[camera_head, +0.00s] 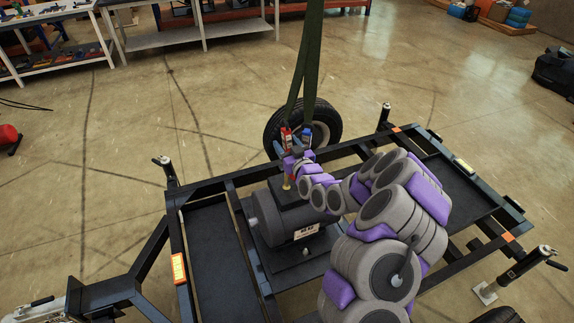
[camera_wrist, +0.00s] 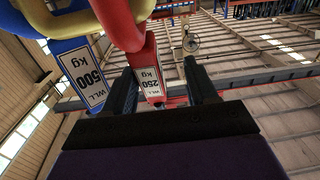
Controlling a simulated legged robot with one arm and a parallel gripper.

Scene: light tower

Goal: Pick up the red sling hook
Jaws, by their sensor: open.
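The red sling hook (camera_head: 286,138) hangs at the lower end of the dark green strap (camera_head: 311,60), above the trailer frame. In the wrist view the red hook (camera_wrist: 141,58) carries a white "WLL 250 kg" label and appears between my two fingers, nearer the left one. No contact with a finger is clear. My gripper (camera_wrist: 160,75) is open, its fingers pointing up toward the hook. In the head view my gripper (camera_head: 294,152) is just below the hooks, partly hidden by my arm. A blue hook (camera_wrist: 78,62), labelled "WLL 500 kg", hangs just left of the left finger.
A yellow ring part (camera_wrist: 100,15) crosses above the hooks. Below my gripper is a black motor unit (camera_head: 285,218) on the trailer frame (camera_head: 228,180). A wheel (camera_head: 325,125) stands behind the hooks. Open floor (camera_head: 120,120) lies left of the trailer.

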